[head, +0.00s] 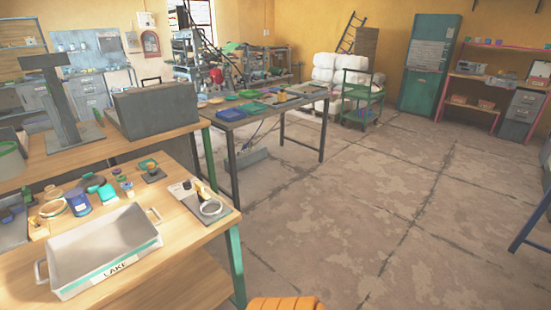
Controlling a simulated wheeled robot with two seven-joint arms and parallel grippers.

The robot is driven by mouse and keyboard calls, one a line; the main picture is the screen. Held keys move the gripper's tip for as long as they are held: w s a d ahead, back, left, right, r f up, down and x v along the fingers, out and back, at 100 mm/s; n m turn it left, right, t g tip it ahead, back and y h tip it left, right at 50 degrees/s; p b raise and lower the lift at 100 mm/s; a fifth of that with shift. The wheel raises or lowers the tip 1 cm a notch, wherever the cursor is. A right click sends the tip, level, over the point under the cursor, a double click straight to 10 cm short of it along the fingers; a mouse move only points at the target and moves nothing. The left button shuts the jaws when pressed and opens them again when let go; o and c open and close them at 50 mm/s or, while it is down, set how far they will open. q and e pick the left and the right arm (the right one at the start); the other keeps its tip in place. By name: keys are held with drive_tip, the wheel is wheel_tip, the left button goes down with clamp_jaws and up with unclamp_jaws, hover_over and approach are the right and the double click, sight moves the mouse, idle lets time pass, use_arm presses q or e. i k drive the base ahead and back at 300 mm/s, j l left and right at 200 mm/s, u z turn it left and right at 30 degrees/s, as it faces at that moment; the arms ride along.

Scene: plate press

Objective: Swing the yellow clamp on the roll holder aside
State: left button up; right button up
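A small grey plate (224,219) lies at the right end of the near wooden bench. A white ring-shaped roll (220,209) rests on it. A small yellow piece (206,190), which looks like the clamp, stands beside the roll on its far side. It is too small to tell whether it presses on the roll or is only next to it.
A grey tray labelled LAKE (105,272) stands left of the plate on the near bench (212,238). Cups, tape and small parts lie behind it. A second bench (232,122) holds coloured trays. The concrete floor (350,220) to the right is mostly clear.

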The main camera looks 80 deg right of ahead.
sight(202, 195)
drive_tip(key=z, duration=1.95)
drive_tip(key=i+j+z, duration=0.15)
drive_tip(key=j+z, duration=0.35)
drive_tip(key=i+j+z, duration=0.15)
drive_tip(key=j+z, duration=0.8)
